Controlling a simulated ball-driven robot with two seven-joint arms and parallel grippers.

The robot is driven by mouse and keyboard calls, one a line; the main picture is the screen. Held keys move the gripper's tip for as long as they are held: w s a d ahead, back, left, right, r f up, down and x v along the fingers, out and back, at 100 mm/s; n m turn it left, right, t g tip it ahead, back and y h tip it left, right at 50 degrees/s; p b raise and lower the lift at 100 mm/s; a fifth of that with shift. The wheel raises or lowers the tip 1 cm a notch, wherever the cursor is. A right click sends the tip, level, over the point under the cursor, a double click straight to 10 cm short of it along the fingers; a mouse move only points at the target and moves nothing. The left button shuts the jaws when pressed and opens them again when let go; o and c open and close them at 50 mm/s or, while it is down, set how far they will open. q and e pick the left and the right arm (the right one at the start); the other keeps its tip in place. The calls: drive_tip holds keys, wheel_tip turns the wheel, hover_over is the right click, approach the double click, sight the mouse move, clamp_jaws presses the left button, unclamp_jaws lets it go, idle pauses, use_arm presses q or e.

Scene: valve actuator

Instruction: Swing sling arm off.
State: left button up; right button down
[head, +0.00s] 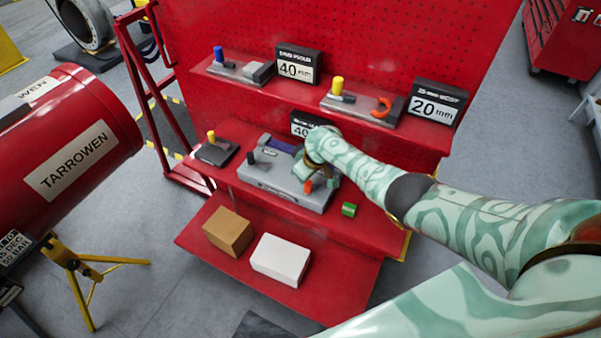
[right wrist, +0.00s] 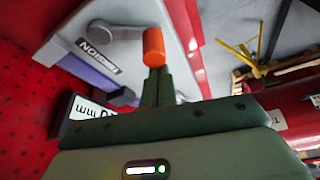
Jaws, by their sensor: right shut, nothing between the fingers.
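A grey actuator unit (head: 285,187) with a dark lever (head: 250,158) and a purple strip sits on the middle red shelf. An orange knob (head: 308,187) shows at its right end, partly hidden by my right gripper (head: 311,176). In the right wrist view the orange knob (right wrist: 153,47) stands just past the tips of my shut, empty right gripper (right wrist: 157,86). Whether they touch is unclear. The grey unit (right wrist: 165,22) there carries dark grey levers (right wrist: 121,96) and a label. I cannot tell which part is the sling arm. My left gripper is out of view.
The upper shelf holds a blue-knobbed unit (head: 238,70), a yellow-knobbed unit (head: 352,103) and size signs. A small dark unit (head: 217,152) and a green block (head: 348,209) flank the grey unit. Brown (head: 228,232) and white (head: 281,260) boxes lie on the lower shelf.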

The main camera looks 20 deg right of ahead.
drive_tip(key=n, duration=0.1)
drive_tip(key=s+n, duration=0.1)
drive_tip(key=shift+s+d+n+y+p, duration=0.1)
drive_tip(key=shift+s+n+y+p, duration=0.2)
drive_tip(key=shift+n+y, duration=0.1)
drive_tip(key=shift+s+d+n+g+y, duration=0.15)
drive_tip(key=shift+s+n+g+y, duration=0.15)
drive_tip(key=shift+s+n+g, duration=0.5)
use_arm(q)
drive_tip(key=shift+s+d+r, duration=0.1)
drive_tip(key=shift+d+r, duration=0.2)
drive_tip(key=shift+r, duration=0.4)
use_arm(e)
drive_tip(key=shift+s+d+n+t, duration=0.15)
drive_tip(key=shift+n+t, duration=0.15)
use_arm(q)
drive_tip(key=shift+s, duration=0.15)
use_arm(e)
drive_tip(key=shift+s, duration=0.15)
use_arm(q)
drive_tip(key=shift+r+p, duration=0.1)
drive_tip(key=shift+p, duration=0.2)
